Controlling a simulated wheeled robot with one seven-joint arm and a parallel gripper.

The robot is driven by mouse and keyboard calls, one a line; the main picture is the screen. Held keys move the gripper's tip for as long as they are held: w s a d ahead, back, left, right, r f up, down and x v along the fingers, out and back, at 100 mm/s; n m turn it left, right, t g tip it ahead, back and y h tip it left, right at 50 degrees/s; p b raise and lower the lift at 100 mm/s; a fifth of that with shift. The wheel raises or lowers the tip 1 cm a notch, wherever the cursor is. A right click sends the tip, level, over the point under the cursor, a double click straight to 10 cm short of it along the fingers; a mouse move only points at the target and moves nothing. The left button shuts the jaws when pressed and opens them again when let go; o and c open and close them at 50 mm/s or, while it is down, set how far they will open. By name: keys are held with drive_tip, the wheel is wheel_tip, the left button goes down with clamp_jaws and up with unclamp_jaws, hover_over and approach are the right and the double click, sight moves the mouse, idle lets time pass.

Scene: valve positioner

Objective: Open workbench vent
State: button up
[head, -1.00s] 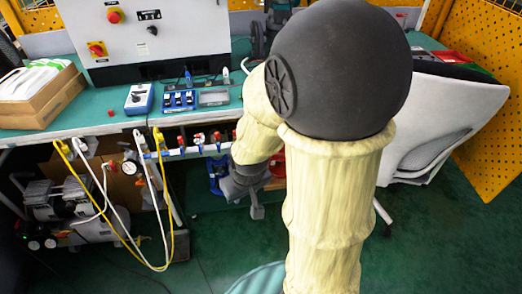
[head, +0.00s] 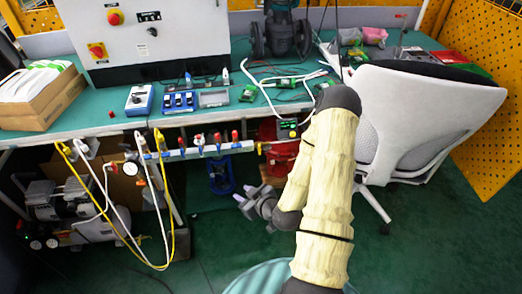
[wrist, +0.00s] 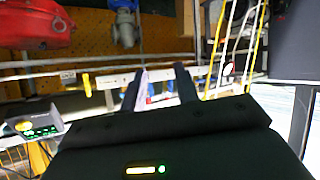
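A pale pipe manifold (head: 237,147) runs along the front edge below the workbench, with several small red- and blue-handled valves (head: 199,141) on it. I cannot tell which of them is the workbench vent. My gripper (head: 252,195) is below and in front of the manifold's right part, apart from it in the head view. The handle positions are too small to read.
The workbench (head: 110,110) carries a control box (head: 150,35) and small devices. Yellow and white hoses (head: 170,215) hang at the left by a compressor (head: 60,205). A white chair (head: 425,110) stands right of my arm. The floor below my gripper looks clear.

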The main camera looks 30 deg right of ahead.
drive_tip(key=s+d+r+m+t+h, duration=0.2)
drive_tip(key=s+d+m+t+h, duration=0.1)
drive_tip(key=d+m+t+h, duration=0.2)
drive_tip(key=d+m+h, duration=0.2)
drive_tip(key=h, duration=0.1)
drive_tip(key=shift+s+d+r+m+p, duration=0.2)
drive_tip(key=shift+s+d+m+p, duration=0.05)
drive_tip(key=shift+d+m+p, duration=0.05)
drive_tip(key=b, duration=0.7)
approach(260, 148)
drive_tip(key=b+x, duration=0.1)
drive_tip(key=x, duration=0.7)
drive_tip(key=shift+w+r+b, duration=0.1)
drive_tip(key=shift+w+b, duration=0.1)
drive_tip(key=shift+b, duration=0.1)
drive_tip(key=shift+c, duration=0.2)
drive_tip(key=shift+s, duration=0.15)
clamp_jaws()
